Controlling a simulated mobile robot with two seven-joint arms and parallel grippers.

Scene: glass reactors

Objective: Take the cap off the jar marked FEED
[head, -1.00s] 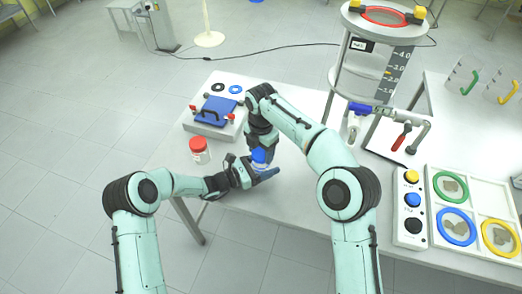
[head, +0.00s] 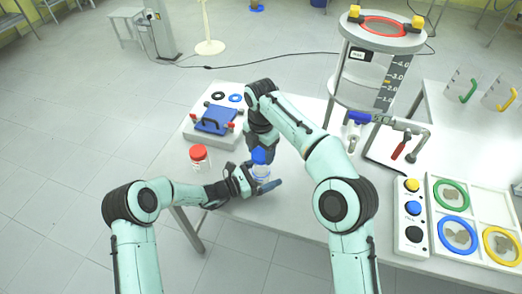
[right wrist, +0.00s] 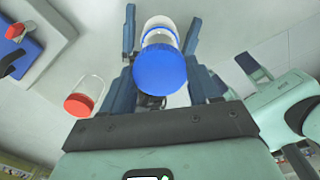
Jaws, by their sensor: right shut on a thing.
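A clear jar (head: 262,173) with a blue cap (head: 260,156) is between my two grippers near the table's front edge. No FEED mark is legible. My right gripper (head: 260,150) comes from above and is shut on the blue cap. In the right wrist view the blue cap (right wrist: 160,70) lies between its fingers, with the clear jar body (right wrist: 161,30) beyond; I cannot tell whether a gap separates them. My left gripper (head: 258,178) has its fingers beside the jar body, low down; whether they grip it is unclear. A second jar with a red cap (head: 198,152) stands apart to the left.
A grey block with a blue plate (head: 215,120) and red knobs stands behind the red-capped jar. The reactor stand (head: 360,85) rises at the back right. A button box (head: 412,210) and a tray of coloured rings (head: 484,188) lie on the right. Table between is mostly clear.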

